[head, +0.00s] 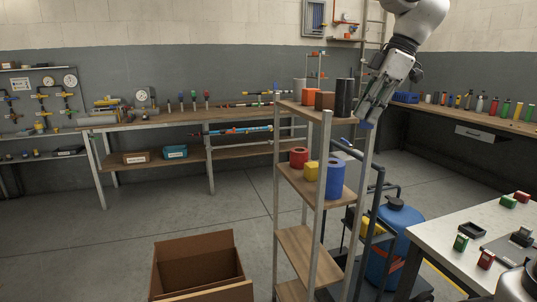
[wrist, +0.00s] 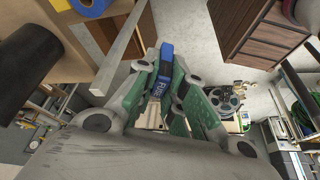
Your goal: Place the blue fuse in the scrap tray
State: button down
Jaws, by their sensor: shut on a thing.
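My gripper (head: 368,115) is raised beside the top of the shelf rack, pointing down. It is shut on the blue fuse (wrist: 162,66), a small blue block with pale lettering, held between the fingertips in the wrist view. In the head view only a small blue bit of the fuse (head: 367,125) shows below the fingers. On the white table at lower right is a small dark open tray (head: 472,229); I cannot tell if it is the scrap tray.
The shelf rack (head: 326,135) holds coloured rolls, close to my gripper's left. The white table (head: 440,232) carries green blocks (head: 461,242) and red blocks (head: 486,259). A blue barrel (head: 398,235) stands between them. An open cardboard box (head: 200,267) is on the floor.

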jog(key=shift+w+d+f+m+t+h, duration=0.95)
jog(key=shift+f+m, duration=1.8)
jog(key=shift+f, duration=2.25)
jog(key=shift+w+d+f+m+t+h, duration=0.4)
jog(key=shift+w+d+f+m, duration=1.3)
jog(key=shift+f, duration=3.35)
jog(key=shift+w+d+f+m+t+h, duration=0.7)
jog(key=shift+w+f+m, duration=0.8)
jog(key=shift+f+m, duration=2.9)
jog(key=shift+a+f+n, duration=0.25)
jog(key=shift+f+n, duration=0.3)
jog(key=shift+n, duration=0.1)
